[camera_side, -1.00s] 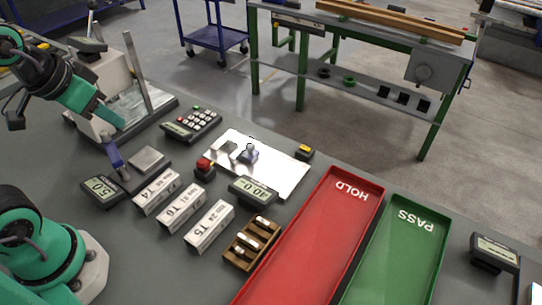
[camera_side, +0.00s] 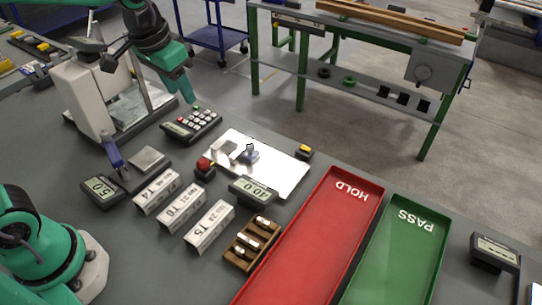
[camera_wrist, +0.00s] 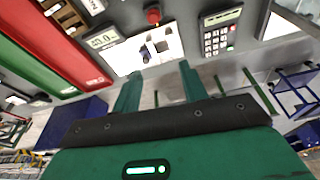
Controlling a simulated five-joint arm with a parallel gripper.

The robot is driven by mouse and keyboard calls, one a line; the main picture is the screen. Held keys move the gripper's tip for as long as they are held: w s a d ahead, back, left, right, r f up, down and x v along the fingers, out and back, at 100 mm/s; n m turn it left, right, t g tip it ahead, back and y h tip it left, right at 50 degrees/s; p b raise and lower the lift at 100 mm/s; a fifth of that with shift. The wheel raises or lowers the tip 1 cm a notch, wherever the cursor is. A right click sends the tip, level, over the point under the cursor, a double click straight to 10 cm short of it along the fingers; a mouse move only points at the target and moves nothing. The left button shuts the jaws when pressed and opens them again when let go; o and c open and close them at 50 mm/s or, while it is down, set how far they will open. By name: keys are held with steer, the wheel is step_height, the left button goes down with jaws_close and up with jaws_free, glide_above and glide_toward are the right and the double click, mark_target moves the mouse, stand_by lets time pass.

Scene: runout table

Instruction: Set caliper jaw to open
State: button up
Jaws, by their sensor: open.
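No part is marked as the caliper jaw, and I cannot tell for sure which it is. A bright plate (camera_side: 287,177) carries a pale block (camera_side: 224,147) and a small bluish fixture with a dark knob (camera_side: 250,154). A display reading 40.0 (camera_side: 254,190) and a red button (camera_side: 204,166) sit at its near edge. The plate also shows in the wrist view (camera_wrist: 122,60). My gripper (camera_side: 190,98) is above the table, behind the keypad unit, touching nothing. In the wrist view its two teal fingers (camera_wrist: 158,72) are apart with nothing between them.
The keypad unit (camera_side: 193,125) lies left of the plate. A blue lever (camera_side: 112,152) and a display reading 5.0 (camera_side: 101,191) are further left. Labelled white blocks (camera_side: 181,209), a wooden rack (camera_side: 237,257), a red HOLD tray (camera_side: 357,212) and a green PASS tray (camera_side: 410,240) stand nearer.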

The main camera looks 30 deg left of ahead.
steer(key=w+d+f+g, duration=0.2)
steer(key=w+d+f, duration=0.25)
steer(key=w, duration=0.25)
steer(key=m, duration=0.1)
glide_toward(251, 146)
steer(key=shift+w+f+g, duration=0.1)
steer(key=shift+w+g, duration=0.3)
steer(key=shift+f, duration=0.15)
steer(key=shift+f, duration=3.8)
steer(key=shift+c, duration=0.4)
jaws_close()
